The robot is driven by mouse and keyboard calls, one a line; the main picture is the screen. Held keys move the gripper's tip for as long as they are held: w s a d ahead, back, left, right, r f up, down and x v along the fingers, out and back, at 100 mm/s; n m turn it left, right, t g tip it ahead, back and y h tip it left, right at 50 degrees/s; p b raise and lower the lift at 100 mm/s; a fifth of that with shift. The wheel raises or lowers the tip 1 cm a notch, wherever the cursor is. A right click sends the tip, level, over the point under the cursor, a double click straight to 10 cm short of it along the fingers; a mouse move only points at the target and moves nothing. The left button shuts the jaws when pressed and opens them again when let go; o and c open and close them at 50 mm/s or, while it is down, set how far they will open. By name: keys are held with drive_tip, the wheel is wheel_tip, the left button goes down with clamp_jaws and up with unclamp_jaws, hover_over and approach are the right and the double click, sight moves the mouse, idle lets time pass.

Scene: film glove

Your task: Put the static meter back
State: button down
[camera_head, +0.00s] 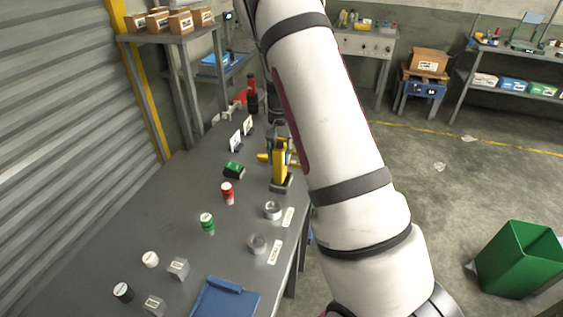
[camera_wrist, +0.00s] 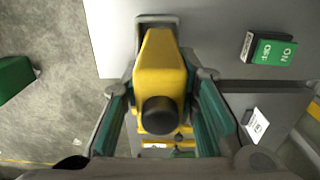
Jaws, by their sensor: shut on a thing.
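The static meter is a yellow body with a round black end; it shows in the head view (camera_head: 279,163) and large in the wrist view (camera_wrist: 160,68). My gripper (camera_wrist: 162,88) is shut on it, with a teal finger on each side. In the head view my gripper (camera_head: 277,138) is partly hidden behind my arm. The meter is upright over a grey holder (camera_head: 281,186) near the bench's right edge. The holder's rim (camera_wrist: 143,19) shows around the meter's far end in the wrist view. I cannot tell whether the meter rests in it or hovers just above.
A blue tray (camera_head: 226,298) lies in front. A green bin (camera_head: 517,262) stands on the floor.

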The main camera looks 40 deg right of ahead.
drive_tip(key=shift+s+d+f, duration=0.1)
drive_tip(key=shift+s+f, duration=0.1)
drive_tip(key=shift+f, duration=1.1)
drive_tip(key=c, duration=1.2)
unclamp_jaws()
drive_tip(key=shift+c, duration=0.2)
wheel_tip(320, 180, up, 12)
drive_tip(key=shift+f+b, duration=0.1)
drive_tip(key=shift+b, duration=0.85)
drive_tip(key=s+a+r+n+t, duration=0.3)
drive_tip(key=s+a+r+n, duration=0.2)
drive_tip(key=s+a+r, duration=0.65)
drive_tip(key=s+a+r+n+t, duration=0.1)
drive_tip(key=s+a+r+n, duration=0.1)
drive_tip(key=s+a, duration=0.2)
drive_tip(key=s+a+r+n+t, duration=0.1)
drive_tip(key=s+a+n, duration=0.2)
drive_tip(key=s, duration=0.7)
drive_tip(key=shift+s+a+r+t, duration=0.3)
drive_tip(key=shift+s+a+r, duration=0.1)
drive_tip(key=shift+a, duration=0.25)
